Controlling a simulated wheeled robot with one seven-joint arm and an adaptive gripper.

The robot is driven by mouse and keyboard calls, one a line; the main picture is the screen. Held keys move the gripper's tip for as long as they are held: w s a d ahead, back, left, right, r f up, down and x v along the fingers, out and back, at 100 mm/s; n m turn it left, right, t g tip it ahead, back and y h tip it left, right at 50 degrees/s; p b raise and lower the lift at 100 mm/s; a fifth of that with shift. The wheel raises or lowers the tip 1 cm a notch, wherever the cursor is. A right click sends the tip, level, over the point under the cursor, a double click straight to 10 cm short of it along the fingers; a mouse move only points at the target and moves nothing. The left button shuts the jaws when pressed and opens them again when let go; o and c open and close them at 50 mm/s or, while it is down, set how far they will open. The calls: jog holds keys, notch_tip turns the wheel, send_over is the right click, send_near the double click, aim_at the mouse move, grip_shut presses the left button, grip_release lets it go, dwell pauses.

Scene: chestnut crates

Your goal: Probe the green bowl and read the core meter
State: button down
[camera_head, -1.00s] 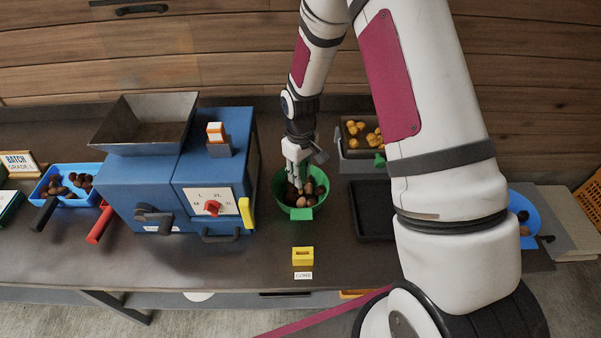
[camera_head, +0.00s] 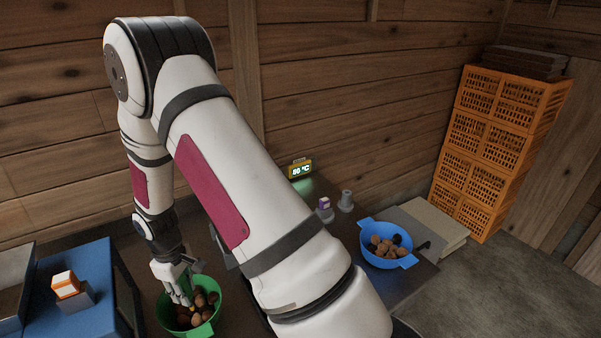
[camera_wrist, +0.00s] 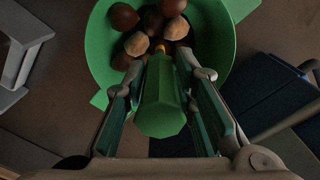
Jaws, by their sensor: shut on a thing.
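The green bowl (camera_head: 208,327) holds several brown and tan chestnuts and stands at the lower left of the head view. It also fills the upper middle of the wrist view (camera_wrist: 101,50). My gripper (camera_head: 182,298) points down into the bowl. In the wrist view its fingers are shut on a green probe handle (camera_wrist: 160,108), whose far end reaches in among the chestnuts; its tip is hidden. The core meter (camera_head: 300,169), a small yellow box at the back against the wall, has a lit display reading 80 °C.
A blue bowl (camera_head: 388,257) with chestnuts stands at the right end of the bench. The blue machine (camera_head: 82,290) is left of the green bowl. Orange crates (camera_head: 492,150) are stacked on the far right. My arm hides the middle of the bench.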

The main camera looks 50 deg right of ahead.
jog(key=shift+r, duration=0.1)
jog(key=shift+r+p, duration=1.15)
jog(key=shift+r, duration=3.35)
